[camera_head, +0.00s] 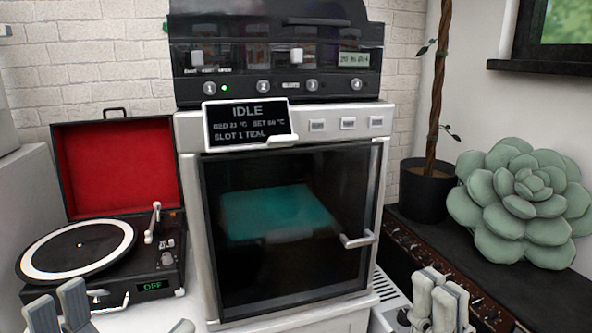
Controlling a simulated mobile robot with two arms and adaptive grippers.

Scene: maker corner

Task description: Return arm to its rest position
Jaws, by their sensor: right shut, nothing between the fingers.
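My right gripper (440,296) is at the lower right, in front of the printer's right corner and the dark cabinet. Its grey fingers are together and hold nothing. It is apart from the printer door handle (358,241). Part of my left gripper (58,304) shows at the bottom left edge, in front of the record player. Most of both arms is out of view.
The printer (384,190) has a shut glass door with a teal plate inside; its screen (246,124) reads IDLE. An open record player (176,262) stands left. A potted trunk (427,190) and a green succulent-shaped cushion (522,205) sit on the dark cabinet (400,226) at right.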

